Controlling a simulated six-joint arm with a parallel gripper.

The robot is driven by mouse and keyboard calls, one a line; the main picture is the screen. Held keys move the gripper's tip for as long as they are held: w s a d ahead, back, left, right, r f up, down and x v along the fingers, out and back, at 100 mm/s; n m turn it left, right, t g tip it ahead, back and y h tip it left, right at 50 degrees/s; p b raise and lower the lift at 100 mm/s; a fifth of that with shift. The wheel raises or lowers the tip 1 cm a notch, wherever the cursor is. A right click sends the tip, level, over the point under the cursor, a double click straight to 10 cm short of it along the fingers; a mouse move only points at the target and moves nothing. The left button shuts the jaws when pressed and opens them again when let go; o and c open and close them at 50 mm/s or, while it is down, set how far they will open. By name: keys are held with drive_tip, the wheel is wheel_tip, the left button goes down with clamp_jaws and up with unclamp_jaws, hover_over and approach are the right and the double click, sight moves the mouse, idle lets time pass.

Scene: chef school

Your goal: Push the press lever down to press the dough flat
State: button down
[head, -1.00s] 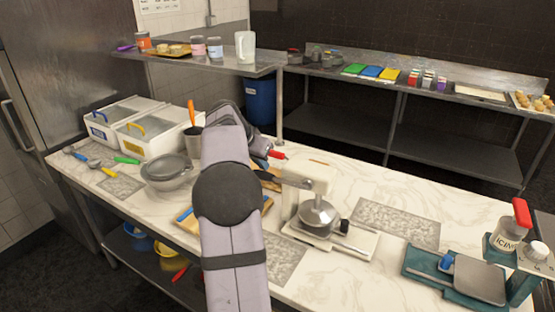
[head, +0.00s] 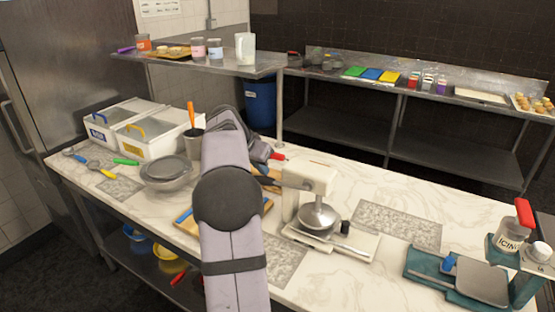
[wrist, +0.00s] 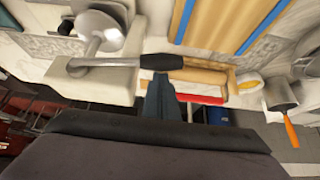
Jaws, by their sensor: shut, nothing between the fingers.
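The press (head: 316,178) is a white machine with a round metal press plate (head: 318,214) over its base, on the marble counter. In the wrist view the plate (wrist: 97,28) is at upper left. The press lever is a grey rod with a black grip (wrist: 162,62), extending across the press. My gripper (wrist: 160,80) is shut and empty, its fingertips right by the black grip; I cannot tell if they touch. In the head view my arm hides the fingers. No dough is visible; the plate hides whatever lies beneath it.
Wooden rolling pins and a red-handled tool (wrist: 205,98) lie near the press. A pot with an orange-handled utensil (head: 192,142) and a lidded bowl (head: 168,172) stand left of my arm. A grey mat (head: 398,224) lies clear.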

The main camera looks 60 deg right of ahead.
drive_tip(key=shift+s+f+b, duration=0.25)
drive_tip(key=shift+f+b, duration=0.55)
drive_tip(key=shift+f, duration=0.2)
drive_tip(key=shift+r, duration=0.2)
idle(0.6)
wheel_tip(320, 180, up, 19)
drive_tip(key=p, duration=1.6)
drive_tip(key=shift+f, duration=0.1)
drive_tip(key=w+a+f+n+t+y+b, duration=0.1)
drive_tip(key=w+a+f+n, duration=0.2)
drive_tip(key=a, duration=0.6)
drive_tip(key=w+a+f+n+y+b, duration=0.1)
drive_tip(key=w+a+f+n+y, duration=0.15)
drive_tip(key=a+f, duration=0.45)
drive_tip(key=w+a+f+n+t, duration=0.1)
drive_tip(key=w+a+f+n, duration=0.15)
drive_tip(key=a, duration=0.85)
drive_tip(key=s+a+f+n+y, duration=0.1)
drive_tip(key=s+a+f+n, duration=0.2)
drive_tip(key=a, duration=0.5)
drive_tip(key=s+a+f+n+g+y+b, duration=0.1)
drive_tip(key=s+a+f+n, duration=0.2)
drive_tip(key=s+a+f, duration=0.2)
drive_tip(key=s+a+f+n+g+y+b, duration=0.1)
drive_tip(key=s+a+f+n, duration=0.2)
drive_tip(key=s+a, duration=0.5)
drive_tip(key=a+n, duration=0.1)
drive_tip(key=a, duration=0.2)
drive_tip(key=shift+s+f, duration=0.2)
drive_tip(key=shift+f, duration=0.2)
